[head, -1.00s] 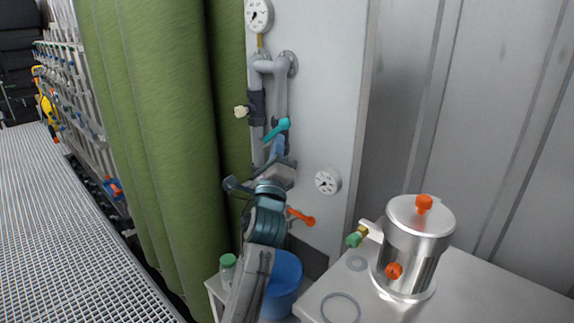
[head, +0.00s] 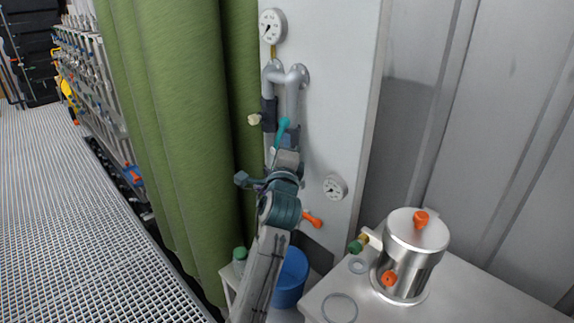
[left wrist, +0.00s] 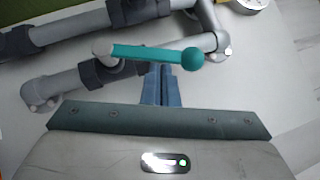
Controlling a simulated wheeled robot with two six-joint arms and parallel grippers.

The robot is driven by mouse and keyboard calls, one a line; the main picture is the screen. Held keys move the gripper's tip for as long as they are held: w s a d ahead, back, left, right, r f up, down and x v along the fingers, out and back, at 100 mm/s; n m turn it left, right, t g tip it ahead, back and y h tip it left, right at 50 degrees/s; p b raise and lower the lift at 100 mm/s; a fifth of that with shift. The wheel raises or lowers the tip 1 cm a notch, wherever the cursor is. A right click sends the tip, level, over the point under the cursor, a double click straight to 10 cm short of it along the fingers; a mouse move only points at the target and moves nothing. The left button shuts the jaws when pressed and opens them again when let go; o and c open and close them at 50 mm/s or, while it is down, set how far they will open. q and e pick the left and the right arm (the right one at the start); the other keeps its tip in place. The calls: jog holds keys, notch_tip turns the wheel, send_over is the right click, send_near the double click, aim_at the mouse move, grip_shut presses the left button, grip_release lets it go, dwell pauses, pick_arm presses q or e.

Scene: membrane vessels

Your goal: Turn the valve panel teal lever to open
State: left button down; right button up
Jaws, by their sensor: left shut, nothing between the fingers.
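The teal lever (head: 284,128) is on the valve panel (head: 341,80), on a grey pipe. In the left wrist view the teal lever (left wrist: 155,54) lies across the pipe, its round knob at the right. My left gripper (head: 287,138) is just below the lever in the head view. In the left wrist view the blue fingers of my left gripper (left wrist: 161,84) are shut with nothing between them, their tips close beside the lever's middle. I cannot tell whether they touch it. My right gripper is not in view.
An orange lever (head: 313,220) and a gauge (head: 335,187) are lower on the panel; another gauge (head: 272,26) is at its top. A cream knob (head: 254,119) is left of the pipe. A green curtain (head: 165,130) hangs left. A steel vessel (head: 412,255) stands right.

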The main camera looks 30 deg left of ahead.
aim_at(279, 131)
pick_arm(q)
jog(key=shift+w+a+r+n+g+p, duration=0.15)
jog(key=shift+a+r+n+g+p, duration=0.45)
jog(key=shift+p, duration=1.25)
jog(key=shift+w+a+r+n+g+p, duration=0.2)
jog(key=shift+r+n+g+p, duration=0.45)
jog(key=shift+p, duration=1.2)
jog(key=shift+a+f+n+g+h+p, duration=0.35)
jog(key=shift+n+p, duration=0.2)
jog(key=shift+p, duration=0.25)
